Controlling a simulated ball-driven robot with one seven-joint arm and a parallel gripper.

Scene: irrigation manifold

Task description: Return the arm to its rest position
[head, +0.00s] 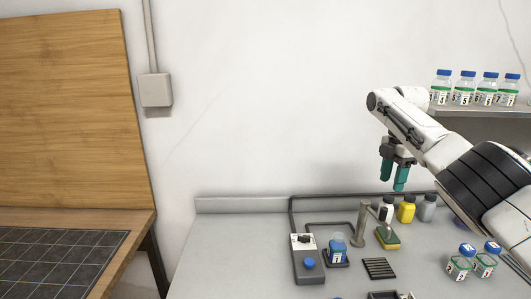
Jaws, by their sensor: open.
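My gripper (393,183) hangs at the end of my white arm on the right side of the head view. Its two teal fingers point down, apart from each other, with nothing seen between them. It is in the air in front of the wall, seen above the back part of the grey counter (235,250). Below it in the picture are a yellow bottle (406,212), a white bottle with a dark cap (386,213) and a grey bottle (427,212).
A shelf (470,111) behind my arm holds several blue-capped jars. On the counter are a device with a blue button (305,262), a blue-capped jar (338,251), a metal post (361,224), a sponge (387,238) and two jars (461,263). Free counter lies left.

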